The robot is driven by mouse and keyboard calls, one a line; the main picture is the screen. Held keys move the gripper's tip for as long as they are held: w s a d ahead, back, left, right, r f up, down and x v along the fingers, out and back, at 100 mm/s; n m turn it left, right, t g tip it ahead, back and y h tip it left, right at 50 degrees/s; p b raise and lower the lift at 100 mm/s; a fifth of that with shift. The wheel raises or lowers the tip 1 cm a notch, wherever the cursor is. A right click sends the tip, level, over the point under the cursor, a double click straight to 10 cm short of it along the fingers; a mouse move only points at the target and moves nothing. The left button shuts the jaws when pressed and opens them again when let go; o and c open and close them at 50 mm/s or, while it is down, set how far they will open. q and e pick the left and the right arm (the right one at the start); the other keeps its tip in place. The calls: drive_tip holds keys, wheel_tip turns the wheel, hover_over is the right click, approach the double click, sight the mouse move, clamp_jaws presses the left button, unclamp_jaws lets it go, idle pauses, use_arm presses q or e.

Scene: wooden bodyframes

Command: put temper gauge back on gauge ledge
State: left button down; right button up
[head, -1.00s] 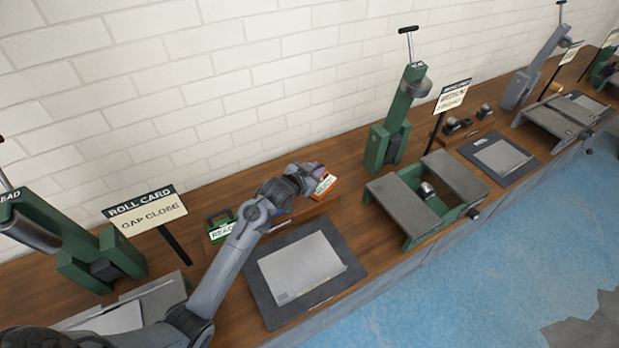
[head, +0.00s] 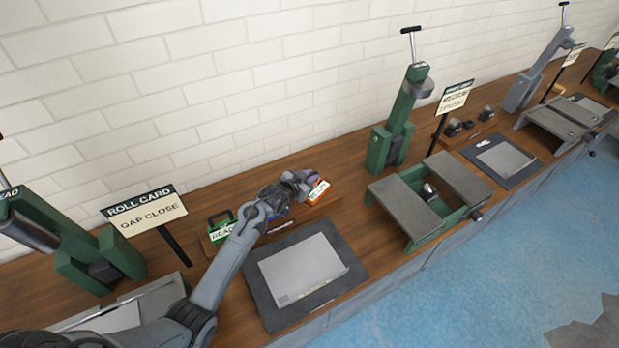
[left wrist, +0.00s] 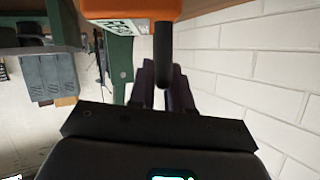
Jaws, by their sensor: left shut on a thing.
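The temper gauge, an orange block with a white label (head: 318,191), is at the right end of the wooden gauge ledge (head: 326,209). My left gripper (head: 302,184) reaches it from the left and is shut on it. In the left wrist view the orange body (left wrist: 205,9) is at the top, with its dark handle (left wrist: 163,45) between the fingers of my left gripper (left wrist: 164,82). I cannot tell whether the gauge touches the ledge. My right gripper is not in view.
A green labelled gauge (head: 221,226) sits on the ledge's left end. A dark mat with a grey sheet (head: 302,271) lies in front. A green roller frame (head: 433,200) and a green post (head: 392,146) stand to the right. The brick wall (head: 190,90) is behind.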

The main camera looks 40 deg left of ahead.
use_arm(q)
drive_tip(key=c, duration=1.1)
unclamp_jaws()
drive_tip(key=shift+f, duration=0.1)
drive_tip(key=shift+o, duration=0.2)
